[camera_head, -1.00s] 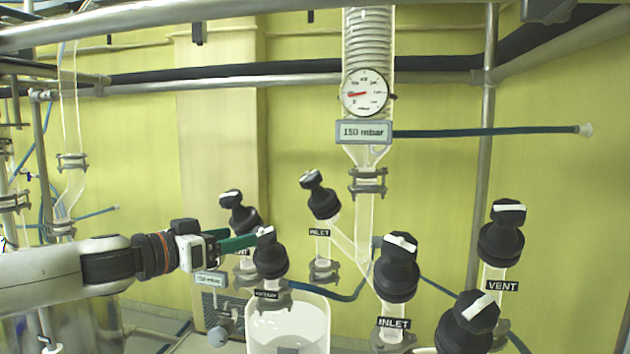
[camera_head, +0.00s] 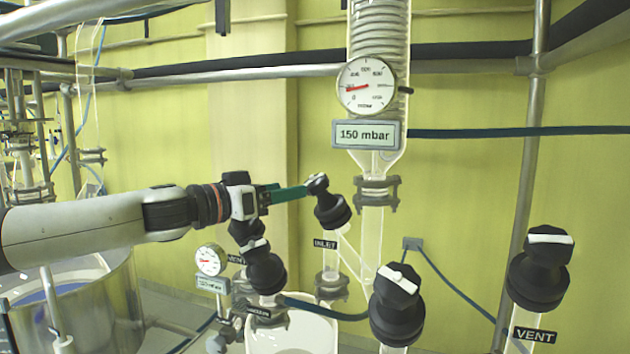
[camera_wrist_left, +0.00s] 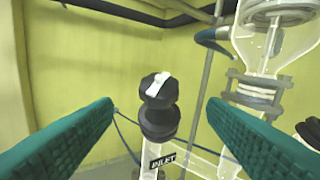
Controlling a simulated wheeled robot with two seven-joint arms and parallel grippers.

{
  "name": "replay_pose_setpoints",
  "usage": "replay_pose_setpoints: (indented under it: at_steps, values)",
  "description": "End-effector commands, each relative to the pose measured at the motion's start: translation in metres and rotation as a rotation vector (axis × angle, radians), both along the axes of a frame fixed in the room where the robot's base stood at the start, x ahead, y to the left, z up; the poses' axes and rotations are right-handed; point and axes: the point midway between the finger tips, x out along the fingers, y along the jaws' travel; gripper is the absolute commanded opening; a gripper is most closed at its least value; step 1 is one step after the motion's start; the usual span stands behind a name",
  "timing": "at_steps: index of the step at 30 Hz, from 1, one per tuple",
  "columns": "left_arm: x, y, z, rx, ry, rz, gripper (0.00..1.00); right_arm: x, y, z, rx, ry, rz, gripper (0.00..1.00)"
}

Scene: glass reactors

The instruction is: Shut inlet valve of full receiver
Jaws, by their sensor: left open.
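The left inlet valve (camera_head: 330,202) has a black knob with a white bar on top and an "INLET" tag below it. My left gripper (camera_head: 300,191) has green fingers and reaches in from the left, with its tips at this knob. In the left wrist view the same inlet valve (camera_wrist_left: 158,108) stands upright between and beyond the two spread fingers, with clear gaps on both sides. The gripper is open and empty. A second black valve knob (camera_head: 397,303) stands nearer, at lower right. The receivers' liquid levels cannot be made out. My right gripper is not in view.
A vacuum valve (camera_head: 266,270) stands just below my left gripper, with a vent valve partly hidden behind. Another vent valve (camera_head: 540,268) is at right. A gauge (camera_head: 366,86) with a "150 mbar" sign (camera_head: 366,134) hangs above. A white vessel (camera_head: 325,335) is below.

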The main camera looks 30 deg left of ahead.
Motion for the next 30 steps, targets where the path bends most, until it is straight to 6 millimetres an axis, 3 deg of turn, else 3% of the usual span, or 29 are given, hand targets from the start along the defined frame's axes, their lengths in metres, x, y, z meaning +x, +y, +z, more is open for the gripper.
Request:
replay_pose_setpoints:
  at_steps: [11, 30]
  values:
    - [0.032, -0.008, -0.003, 0.001, 0.004, 0.004, 0.67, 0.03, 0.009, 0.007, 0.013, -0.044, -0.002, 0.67]
    - [0.076, -0.02, -0.002, -0.001, 0.002, 0.004, 0.67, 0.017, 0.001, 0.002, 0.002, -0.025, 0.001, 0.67]
